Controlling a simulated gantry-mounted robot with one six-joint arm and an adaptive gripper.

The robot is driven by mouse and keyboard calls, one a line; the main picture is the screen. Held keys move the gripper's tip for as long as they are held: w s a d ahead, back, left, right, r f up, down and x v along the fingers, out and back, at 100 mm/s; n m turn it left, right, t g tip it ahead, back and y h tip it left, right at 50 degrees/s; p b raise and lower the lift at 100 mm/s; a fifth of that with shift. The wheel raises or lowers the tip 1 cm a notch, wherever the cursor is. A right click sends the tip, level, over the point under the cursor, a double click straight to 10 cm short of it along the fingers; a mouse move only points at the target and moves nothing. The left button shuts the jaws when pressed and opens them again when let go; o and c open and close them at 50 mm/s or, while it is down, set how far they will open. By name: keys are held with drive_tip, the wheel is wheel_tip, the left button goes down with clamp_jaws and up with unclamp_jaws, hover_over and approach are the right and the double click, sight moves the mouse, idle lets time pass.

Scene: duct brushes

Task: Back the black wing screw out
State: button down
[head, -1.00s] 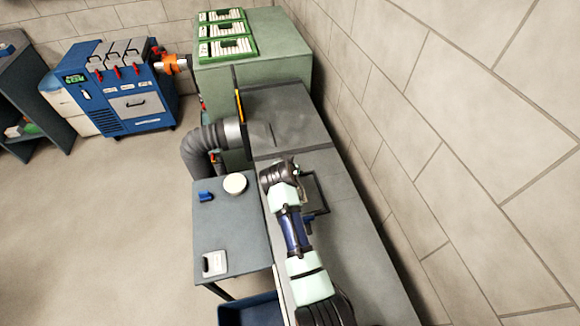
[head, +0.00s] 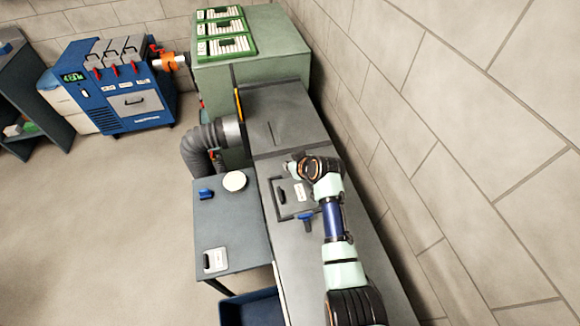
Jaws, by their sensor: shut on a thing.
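My gripper (head: 293,167) is small in the head view, at the far edge of a hatch (head: 284,208) on top of the grey duct. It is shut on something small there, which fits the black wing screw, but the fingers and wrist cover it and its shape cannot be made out. The hatch has a dark frame, a black handle and a white label. A blue handle-like piece (head: 305,217) shows at its near right corner.
A dark side table (head: 230,222) holds a white round lid (head: 234,181), a blue block (head: 206,194) and a white labelled object (head: 215,260). A grey hose (head: 203,136) joins the duct on the left. The tiled wall (head: 450,160) runs close along the right.

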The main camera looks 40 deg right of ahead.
drive_tip(key=n+y+b, duration=0.1)
drive_tip(key=b, duration=0.1)
drive_tip(key=n+y+b, duration=0.1)
drive_tip(key=f+n+y+b, duration=0.1)
drive_tip(key=b, duration=0.1)
drive_tip(key=shift+d+n+b, duration=0.3)
drive_tip(key=shift+n, duration=0.1)
drive_tip(key=n+y+b, duration=0.2)
drive_tip(key=b, duration=0.4)
drive_tip(key=shift+n, duration=0.3)
drive_tip(key=n+b, duration=0.1)
drive_tip(key=b, duration=0.2)
drive_tip(key=n+g+y+b, duration=0.1)
drive_tip(key=b, duration=0.2)
drive_tip(key=shift+r+y, duration=0.25)
drive_tip(key=shift+y, duration=0.05)
drive_tip(key=shift+r+n+b, duration=0.2)
drive_tip(key=shift+n+b, duration=0.2)
drive_tip(key=shift+b, duration=0.1)
drive_tip(key=c, duration=1.2)
unclamp_jaws()
drive_tip(key=shift+d+r, duration=0.1)
drive_tip(key=v, duration=1.1)
drive_tip(key=shift+d+r, duration=0.3)
drive_tip(key=shift+d, duration=0.05)
